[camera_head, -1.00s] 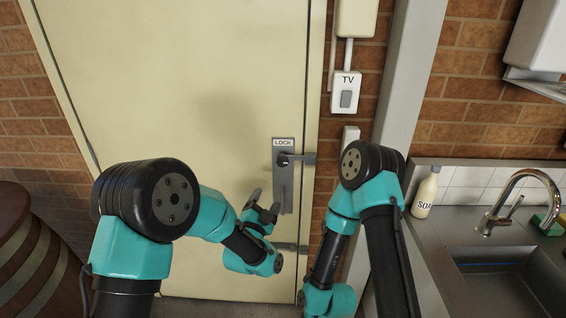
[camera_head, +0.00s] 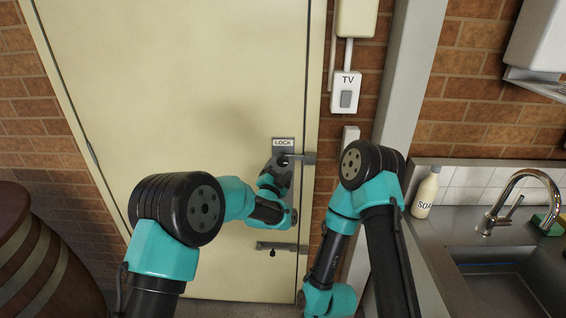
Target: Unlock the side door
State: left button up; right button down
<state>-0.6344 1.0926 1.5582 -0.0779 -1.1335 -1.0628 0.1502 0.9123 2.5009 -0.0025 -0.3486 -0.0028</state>
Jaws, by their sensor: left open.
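The cream side door (camera_head: 190,80) looks closed. A grey lock plate labelled LOCK (camera_head: 284,142) is on its right edge, with a latch (camera_head: 302,158) reaching right toward the frame. My left gripper (camera_head: 283,163) is open, with its fingers at the lock plate just below the label. It hides most of the plate and the turning part; I cannot tell whether it touches them. Below it, a grey sliding bolt (camera_head: 282,246) with a dark knob (camera_head: 272,253) lies across the door edge. My right arm hangs low at right; its gripper is not in view.
A white switch box labelled TV (camera_head: 346,92) is on the brick wall right of the door. A grey post (camera_head: 396,85) stands beside it. A counter with a sink (camera_head: 510,275), tap and soap bottle (camera_head: 425,193) is at right. A wooden barrel (camera_head: 40,250) stands at lower left.

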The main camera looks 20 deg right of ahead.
aim_at(282, 163)
pick_arm(q)
jog(key=shift+x, duration=1.95)
jog(key=shift+c, duration=0.5)
jog(key=c, duration=1.2)
